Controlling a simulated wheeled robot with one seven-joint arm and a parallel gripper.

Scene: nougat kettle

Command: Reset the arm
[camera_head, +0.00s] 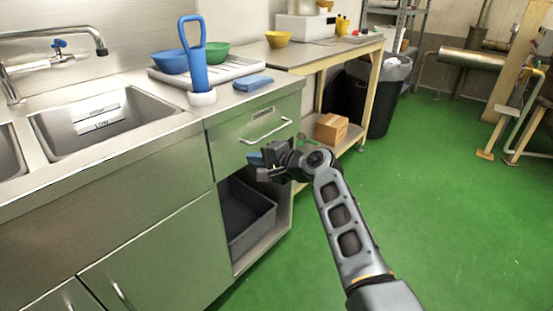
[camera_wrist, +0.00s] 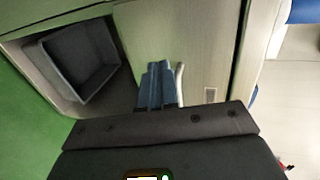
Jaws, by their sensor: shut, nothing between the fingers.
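My arm reaches in from the lower right in the head view. My gripper (camera_head: 257,160) is in front of the steel counter's drawer front (camera_head: 250,128), just below the drawer's handle (camera_head: 268,126). In the wrist view my gripper's blue-grey fingers (camera_wrist: 158,84) are together, with nothing between them. Behind them are the cabinet front and part of a pale handle. I cannot tell whether the fingers touch the drawer front.
A dark grey bin (camera_head: 247,222) sits in the open space under the drawer. A sink (camera_head: 105,122), a blue-handled brush (camera_head: 193,55) and a drying rack (camera_head: 225,70) are on the counter. A cardboard box (camera_head: 331,129) is on a low shelf.

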